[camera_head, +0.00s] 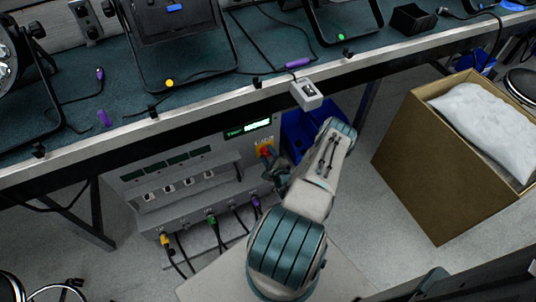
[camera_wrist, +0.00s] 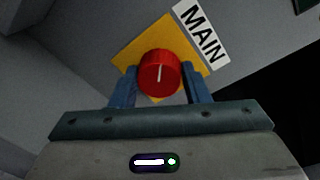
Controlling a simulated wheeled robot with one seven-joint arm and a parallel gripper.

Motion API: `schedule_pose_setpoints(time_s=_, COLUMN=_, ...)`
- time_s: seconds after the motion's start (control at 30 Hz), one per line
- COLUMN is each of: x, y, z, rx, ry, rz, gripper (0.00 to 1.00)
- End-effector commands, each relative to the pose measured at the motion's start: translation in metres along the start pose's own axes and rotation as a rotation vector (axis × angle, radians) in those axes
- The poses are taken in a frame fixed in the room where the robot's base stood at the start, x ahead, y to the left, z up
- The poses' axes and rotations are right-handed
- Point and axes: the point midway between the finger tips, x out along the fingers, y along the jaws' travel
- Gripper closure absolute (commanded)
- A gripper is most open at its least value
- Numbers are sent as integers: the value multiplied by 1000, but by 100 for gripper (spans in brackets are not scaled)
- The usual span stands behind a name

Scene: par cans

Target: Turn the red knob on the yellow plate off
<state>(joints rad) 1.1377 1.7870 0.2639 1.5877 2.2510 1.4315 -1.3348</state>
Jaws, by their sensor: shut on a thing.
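The red knob (camera_wrist: 158,70) shows in the wrist view, with a white pointer line that runs nearly upright in the picture. It sits on the yellow plate (camera_wrist: 133,50), which looks tilted in this view beside a white "MAIN" label (camera_wrist: 202,32). My gripper (camera_wrist: 160,88) has one blue finger on each side of the knob and is shut on it. In the head view, my gripper (camera_head: 270,166) is at the right side of the grey panel (camera_head: 150,178). The yellow plate (camera_head: 270,143) and red knob (camera_head: 264,151) show there small, partly hidden.
The table (camera_head: 100,146) with stage lights overhangs the panel. A small white box (camera_head: 307,94) sits at its edge. A blue bin (camera_head: 296,135) stands behind my arm, and a cardboard box (camera_head: 415,165) is at the right. Cables (camera_head: 214,235) hang from the panel's lower row.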

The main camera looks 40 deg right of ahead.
Motion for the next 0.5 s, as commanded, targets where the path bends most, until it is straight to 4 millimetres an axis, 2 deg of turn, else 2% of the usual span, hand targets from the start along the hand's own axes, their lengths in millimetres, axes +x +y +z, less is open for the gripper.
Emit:
schedule_pose_setpoints(time_s=0.47, x=0, y=0, z=-2, rx=-14, ry=4, rz=-1, gripper=80)
schedule_pose_setpoints(time_s=0.5, x=0, y=0, z=-2, rx=-14, ry=4, rz=-1, gripper=47)
